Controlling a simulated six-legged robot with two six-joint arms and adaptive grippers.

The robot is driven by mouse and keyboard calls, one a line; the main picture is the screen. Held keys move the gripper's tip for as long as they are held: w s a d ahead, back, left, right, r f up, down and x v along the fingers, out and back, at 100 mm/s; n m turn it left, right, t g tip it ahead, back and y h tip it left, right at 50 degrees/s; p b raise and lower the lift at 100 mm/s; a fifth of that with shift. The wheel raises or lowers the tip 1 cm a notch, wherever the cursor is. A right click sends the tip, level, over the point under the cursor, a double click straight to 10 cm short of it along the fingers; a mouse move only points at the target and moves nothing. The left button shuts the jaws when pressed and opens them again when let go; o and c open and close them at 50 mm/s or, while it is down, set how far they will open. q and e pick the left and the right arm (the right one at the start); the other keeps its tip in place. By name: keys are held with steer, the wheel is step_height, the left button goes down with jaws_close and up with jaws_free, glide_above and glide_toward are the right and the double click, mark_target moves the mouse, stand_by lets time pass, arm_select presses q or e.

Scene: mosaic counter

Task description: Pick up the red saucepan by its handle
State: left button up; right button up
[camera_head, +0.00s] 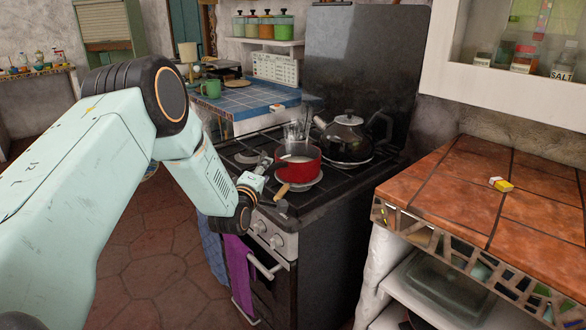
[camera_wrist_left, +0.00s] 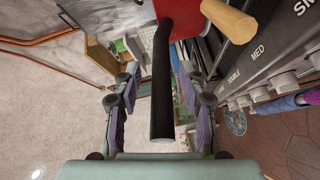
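The red saucepan (camera_head: 298,168) stands upright on the black stove top, with pale contents inside. In the left wrist view, part of its red side (camera_wrist_left: 183,14) shows at the top edge. Its black handle (camera_wrist_left: 162,85) points toward my wrist there. My left gripper (camera_head: 256,173) is beside the pan at the stove's front left. In the wrist view its open purple-padded fingers (camera_wrist_left: 158,98) stand on either side of the handle, with gaps on both sides. In the head view the gripper largely hides the handle. My right gripper is not in view.
A wooden handle (camera_head: 282,191) sticks out close to the saucepan; what it belongs to is unclear. A dark kettle (camera_head: 346,138) stands right of the pan, and a clear glass (camera_head: 294,133) behind it. Stove knobs (camera_head: 268,233) are below. A tiled counter (camera_head: 470,195) lies at the right.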

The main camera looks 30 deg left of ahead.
arm_select(q)
steer(key=shift+w+a+f, duration=0.1)
steer(key=shift+a+f, duration=0.05)
steer(key=c, duration=0.4)
jaws_close()
steer(key=shift+r, duration=0.3)
